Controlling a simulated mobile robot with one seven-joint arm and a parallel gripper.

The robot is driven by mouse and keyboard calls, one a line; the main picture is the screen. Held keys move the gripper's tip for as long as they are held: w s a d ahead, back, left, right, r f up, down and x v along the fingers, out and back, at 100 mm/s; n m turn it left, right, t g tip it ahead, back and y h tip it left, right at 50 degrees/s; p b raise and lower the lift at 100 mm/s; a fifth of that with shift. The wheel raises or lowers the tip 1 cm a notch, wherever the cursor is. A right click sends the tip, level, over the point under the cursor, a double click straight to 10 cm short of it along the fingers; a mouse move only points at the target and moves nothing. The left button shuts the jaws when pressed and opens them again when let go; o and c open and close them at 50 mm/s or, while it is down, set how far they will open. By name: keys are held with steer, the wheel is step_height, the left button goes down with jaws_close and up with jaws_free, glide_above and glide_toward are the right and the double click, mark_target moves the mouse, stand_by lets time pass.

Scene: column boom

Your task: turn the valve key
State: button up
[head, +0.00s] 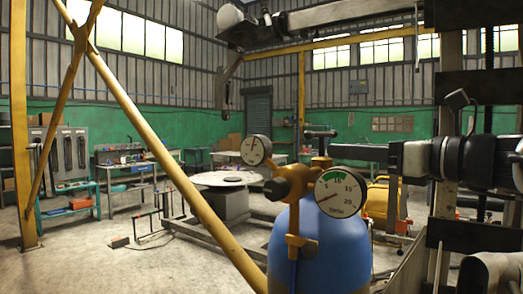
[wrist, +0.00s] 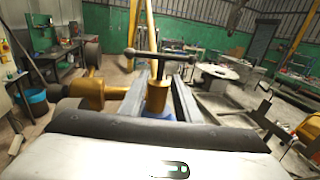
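The valve key is a dark T-shaped handle with a crossbar. It stands upright on the brass valve of a blue cylinder (head: 325,240). In the head view the key (head: 320,133) is just above the brass body; in the wrist view the key (wrist: 158,54) is ahead, near the middle. The brass valve (head: 290,184) carries two round gauges, the nearer one (head: 341,192) at its right. My gripper (wrist: 162,92) reaches in from the right of the head view. Its two grey fingers look apart, one on each side of the brass stem, below the crossbar. Finger contact is unclear.
A yellow diagonal brace (head: 165,160) crosses left of the cylinder. A round table (head: 222,179) stands behind it on the open floor, with low metal rails around. A yellow machine (head: 377,198) is behind at the right. Workbenches line the green wall.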

steer(key=x, duration=1)
steer(key=shift+w+a, duration=0.2)
jaws_close()
